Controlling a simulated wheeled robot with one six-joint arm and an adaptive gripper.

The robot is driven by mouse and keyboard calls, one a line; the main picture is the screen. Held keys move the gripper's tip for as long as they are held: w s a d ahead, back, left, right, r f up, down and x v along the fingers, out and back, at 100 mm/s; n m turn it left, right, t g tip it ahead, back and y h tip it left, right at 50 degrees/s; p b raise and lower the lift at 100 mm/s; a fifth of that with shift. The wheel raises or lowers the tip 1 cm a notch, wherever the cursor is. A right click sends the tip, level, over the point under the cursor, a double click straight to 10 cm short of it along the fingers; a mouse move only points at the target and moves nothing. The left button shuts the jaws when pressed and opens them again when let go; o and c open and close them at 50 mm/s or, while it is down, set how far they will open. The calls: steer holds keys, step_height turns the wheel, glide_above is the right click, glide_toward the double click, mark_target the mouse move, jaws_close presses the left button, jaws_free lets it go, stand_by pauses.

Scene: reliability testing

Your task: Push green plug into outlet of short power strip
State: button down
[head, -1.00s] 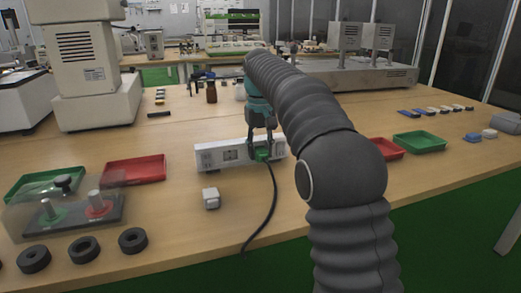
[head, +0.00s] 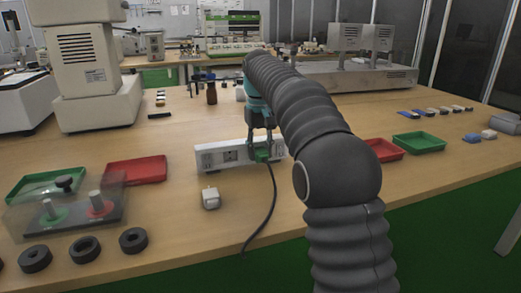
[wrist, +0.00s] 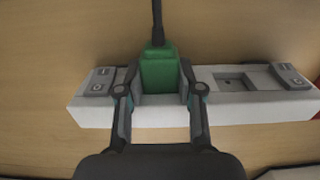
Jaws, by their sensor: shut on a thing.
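The green plug (head: 262,154) with its black cord is between the fingers of my gripper (head: 261,140), which is shut on it. In the wrist view the green plug (wrist: 159,68) sits at the white short power strip (wrist: 72,116), between the two fingers (wrist: 160,98). The power strip (head: 212,157) lies on the table, with one empty outlet (wrist: 236,82) showing beside the plug. The plug's prongs are hidden, and I cannot tell how deep it sits. The cord hangs toward the table's front edge.
A white plug-like block (head: 211,198) lies in front of the strip. A red tray (head: 136,170) and a clear-covered fixture (head: 70,208) are at left, with black rings in front. A red tray (head: 385,150) and green tray (head: 419,142) are at right.

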steer(key=c, duration=0.7)
jaws_free()
steer(key=shift+w+a+r, duration=0.1)
steer(key=shift+w+r, duration=0.15)
steer(key=shift+w, duration=0.1)
steer(key=shift+o, duration=0.2)
step_height(320, 180, up, 6)
steer(key=shift+s+r, duration=0.1)
steer(key=shift+r, duration=0.35)
steer(key=shift+s+r, duration=0.2)
steer(key=s+d+m+t, duration=0.15)
steer(key=s+d, duration=0.25)
steer(key=s, duration=0.5)
steer(key=s+d+t, duration=0.2)
steer(key=s+d, duration=0.3)
steer(key=s, duration=0.4)
steer(key=s+d+f+m+t, duration=0.1)
steer(key=s+d+f, duration=0.1)
steer(key=s+f, duration=0.6)
steer(key=s+d+f+t, duration=0.1)
steer(key=s+d+f, duration=0.1)
steer(key=s+f, duration=0.6)
steer(key=shift+s+f+m, duration=0.35)
steer(key=shift+s+f, duration=0.05)
steer(key=shift+s, duration=0.5)
